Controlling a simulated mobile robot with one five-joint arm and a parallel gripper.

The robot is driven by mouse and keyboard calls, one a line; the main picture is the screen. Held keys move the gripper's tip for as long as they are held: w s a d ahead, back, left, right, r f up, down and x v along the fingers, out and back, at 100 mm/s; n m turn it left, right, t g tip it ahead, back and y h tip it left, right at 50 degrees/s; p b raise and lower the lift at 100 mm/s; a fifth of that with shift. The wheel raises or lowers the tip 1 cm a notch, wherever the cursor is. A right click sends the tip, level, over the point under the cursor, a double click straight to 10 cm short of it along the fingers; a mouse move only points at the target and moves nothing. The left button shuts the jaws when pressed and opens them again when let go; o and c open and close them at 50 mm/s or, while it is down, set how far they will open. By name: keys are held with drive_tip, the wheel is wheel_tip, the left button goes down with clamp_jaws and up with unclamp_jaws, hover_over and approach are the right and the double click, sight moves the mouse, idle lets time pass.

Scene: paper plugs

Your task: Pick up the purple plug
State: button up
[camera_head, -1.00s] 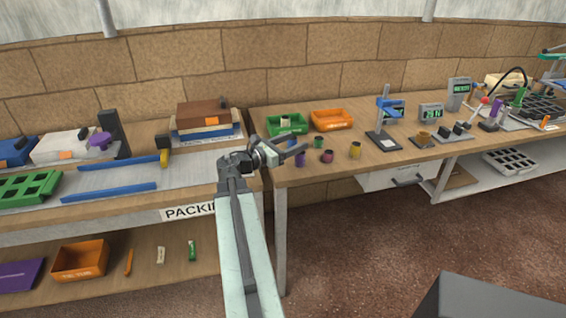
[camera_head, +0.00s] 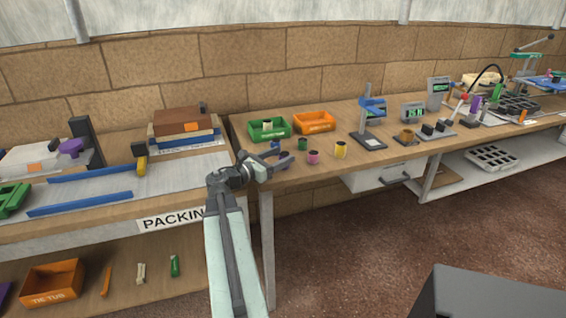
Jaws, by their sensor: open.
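The purple plug (camera_head: 286,162) stands near the front left edge of the right-hand table, partly hidden by my gripper. My gripper (camera_head: 280,155) is open with its fingers at the purple plug, overlapping it in the picture. I cannot tell whether the plug is between the fingers or behind them, or whether they touch.
A pink plug (camera_head: 313,157), a green plug (camera_head: 303,144) and a yellow plug (camera_head: 340,150) stand close to the right. A green tray (camera_head: 268,136) and an orange tray (camera_head: 314,126) lie behind. The packing table (camera_head: 100,215) is at left.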

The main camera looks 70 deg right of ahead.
drive_tip(key=x, duration=0.5)
drive_tip(key=shift+d, duration=0.1)
clamp_jaws()
